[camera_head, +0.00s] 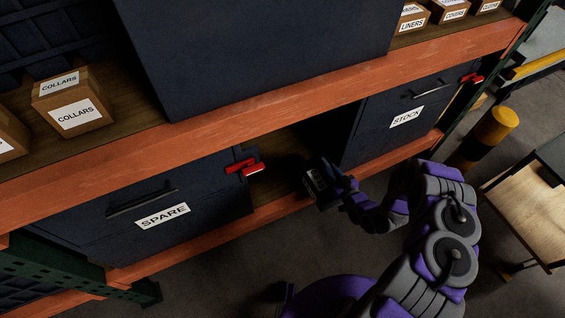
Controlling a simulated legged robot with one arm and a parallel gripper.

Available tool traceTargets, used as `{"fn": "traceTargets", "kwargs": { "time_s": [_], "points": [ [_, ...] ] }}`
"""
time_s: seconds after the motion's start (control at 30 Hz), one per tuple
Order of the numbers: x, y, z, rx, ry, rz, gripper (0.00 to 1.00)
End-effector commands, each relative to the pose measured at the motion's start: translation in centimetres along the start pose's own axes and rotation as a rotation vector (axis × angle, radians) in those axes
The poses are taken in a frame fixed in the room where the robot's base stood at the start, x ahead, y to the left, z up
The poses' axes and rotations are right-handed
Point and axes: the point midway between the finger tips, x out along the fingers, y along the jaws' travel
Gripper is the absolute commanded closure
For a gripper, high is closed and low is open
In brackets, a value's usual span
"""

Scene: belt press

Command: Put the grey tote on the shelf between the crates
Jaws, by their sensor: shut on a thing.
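My gripper (335,182) is at the front of the gap between two dark crates on the lower shelf (278,209). It is shut on a small, dark, box-like thing (317,181) with a pale marking, which looks like the grey tote. The jaws are hard to make out against it. The crate labelled SPARE (110,228) stands left of the gap, and the crate labelled STOCK (385,140) stands right. The held thing is closer to the STOCK crate. The back of the gap is in deep shadow. I cannot tell whether the held thing touches the shelf.
Red clips (245,168) stick out beside the SPARE crate and by the STOCK crate (471,78). An orange beam (250,108) crosses above the gap. A large dark box (260,50) and small cartons (75,105) sit above. A yellow-black post (490,135) and a wooden table (530,200) stand right.

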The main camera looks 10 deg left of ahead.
Motion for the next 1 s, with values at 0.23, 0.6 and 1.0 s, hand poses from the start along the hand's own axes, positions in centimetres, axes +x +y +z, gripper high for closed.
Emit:
{"fn": "traceTargets", "kwargs": {
  "time_s": [0.23, 0.6, 1.0],
  "points": [
    [1.9, -1.2, -0.1, -0.002, 0.004, -0.004, 1.0],
    [9.1, -5.4, -0.2, -0.008, -0.002, -0.005, 1.0],
    [14.0, -7.5, -0.5, 0.0, 0.002, 0.0, 1.0]
  ]
}}
